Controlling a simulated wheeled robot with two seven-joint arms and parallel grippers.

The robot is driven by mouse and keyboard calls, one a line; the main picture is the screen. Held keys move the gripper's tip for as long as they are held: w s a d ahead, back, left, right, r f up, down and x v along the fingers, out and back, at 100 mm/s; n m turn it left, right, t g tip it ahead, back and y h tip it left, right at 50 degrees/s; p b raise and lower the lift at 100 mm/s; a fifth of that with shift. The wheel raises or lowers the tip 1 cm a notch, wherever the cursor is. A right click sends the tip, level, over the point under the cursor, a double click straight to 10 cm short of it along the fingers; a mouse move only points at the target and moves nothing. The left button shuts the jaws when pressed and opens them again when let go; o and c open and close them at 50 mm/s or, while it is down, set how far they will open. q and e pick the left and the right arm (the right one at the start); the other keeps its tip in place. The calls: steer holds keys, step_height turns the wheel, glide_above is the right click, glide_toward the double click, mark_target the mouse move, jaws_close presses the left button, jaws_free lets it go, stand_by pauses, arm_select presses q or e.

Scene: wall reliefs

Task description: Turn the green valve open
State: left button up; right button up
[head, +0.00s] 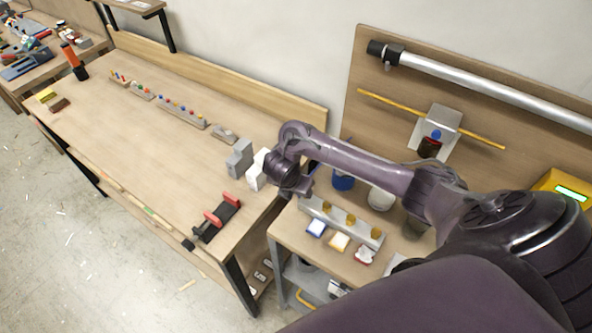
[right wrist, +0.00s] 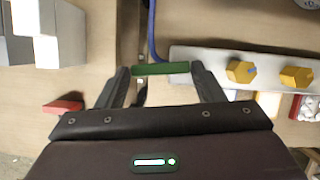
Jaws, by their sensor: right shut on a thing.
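The green valve's handle (right wrist: 160,69) shows in the right wrist view as a short green bar lying crosswise. My right gripper (right wrist: 161,76) is shut on it, with one fingertip at each end of the bar. In the head view my right arm reaches in from the right, and its wrist hangs at the gap between the long bench and the smaller table. The wrist and arm hide the valve and fingertips there. My left gripper is not in view.
A pale strip with yellow knobs (right wrist: 240,71) is close to the right finger. It also shows on the small table (head: 290,232). Grey and white blocks (head: 239,158) stand left of my wrist on the long bench (head: 150,160). A blue cable or tube (right wrist: 152,35) rises behind the handle.

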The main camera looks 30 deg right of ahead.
steer(key=shift+w+d+r+m+g, duration=0.1)
steer(key=shift+w+m+g, duration=0.15)
steer(key=shift+m, duration=0.55)
steer(key=o, duration=1)
steer(key=shift+d, duration=0.15)
